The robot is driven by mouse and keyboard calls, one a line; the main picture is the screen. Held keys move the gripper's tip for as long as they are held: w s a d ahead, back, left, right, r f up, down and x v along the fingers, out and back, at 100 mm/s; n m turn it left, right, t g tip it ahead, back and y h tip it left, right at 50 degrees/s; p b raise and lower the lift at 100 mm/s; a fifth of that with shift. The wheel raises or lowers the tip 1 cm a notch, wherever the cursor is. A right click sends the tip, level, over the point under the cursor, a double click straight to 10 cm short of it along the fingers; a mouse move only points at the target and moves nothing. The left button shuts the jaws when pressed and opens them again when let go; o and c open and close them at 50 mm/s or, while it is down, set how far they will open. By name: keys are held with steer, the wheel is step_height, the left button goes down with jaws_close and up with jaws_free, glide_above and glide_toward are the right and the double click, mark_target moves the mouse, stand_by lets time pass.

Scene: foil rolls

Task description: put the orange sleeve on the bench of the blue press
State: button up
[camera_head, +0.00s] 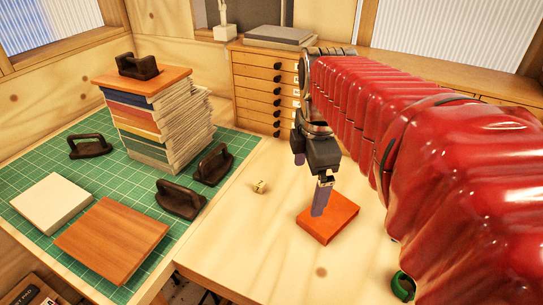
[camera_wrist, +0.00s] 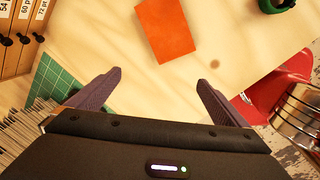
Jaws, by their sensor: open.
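The orange sleeve (camera_head: 336,221) looks like a flat, orange rectangular piece lying on the light wooden table. In the wrist view the orange sleeve (camera_wrist: 166,28) is at the top, ahead of the fingers. I cannot make out a blue press in either view.
A green cutting mat (camera_head: 110,180) at left holds a book stack (camera_head: 160,125), several dark handled weights (camera_head: 181,199), a white block (camera_head: 52,202) and a brown board (camera_head: 112,240). A small die (camera_head: 260,187) lies on the table. A drawer cabinet (camera_head: 257,90) stands behind. A green ring (camera_head: 403,285) is at right.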

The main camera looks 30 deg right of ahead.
steer(key=d+n+g, duration=0.1)
steer(key=d+n, duration=0.5)
steer(key=d, duration=0.1)
steer(key=shift+s+d+g+y, duration=0.15)
steer(key=shift+d+g+y, duration=0.15)
steer(key=shift+d+y, duration=0.1)
glide_above(329, 212)
step_height(329, 212, down, 8)
steer(key=shift+f, duration=0.2)
steer(key=shift+f, duration=0.1)
steer(key=shift+f, duration=2.5)
steer(key=shift+c, duration=0.5)
steer(key=c, duration=1.1)
